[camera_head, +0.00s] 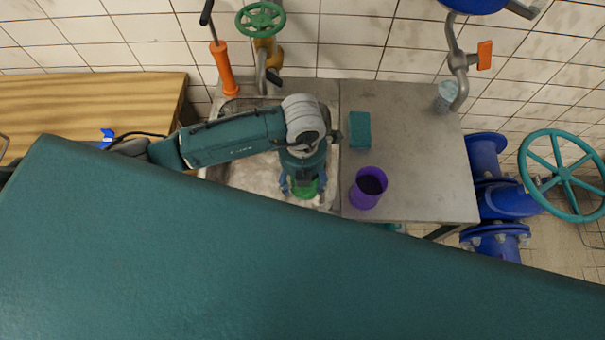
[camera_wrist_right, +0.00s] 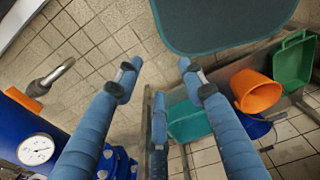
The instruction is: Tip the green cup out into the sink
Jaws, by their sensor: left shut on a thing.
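The green cup (camera_head: 304,188) shows in the head view between the fingers of my left gripper (camera_head: 304,186), which is shut on it. The gripper and cup are over the front right part of the sink (camera_head: 235,177). The gripper hides much of the cup, so I cannot tell its tilt or what is in it.
A purple cup (camera_head: 368,188) with dark contents and a green sponge (camera_head: 360,130) sit on the metal counter (camera_head: 415,160) right of the sink. A green-wheeled tap (camera_head: 262,20) is behind. The right wrist view shows an orange bucket (camera_wrist_right: 255,92) and a gauge (camera_wrist_right: 36,149).

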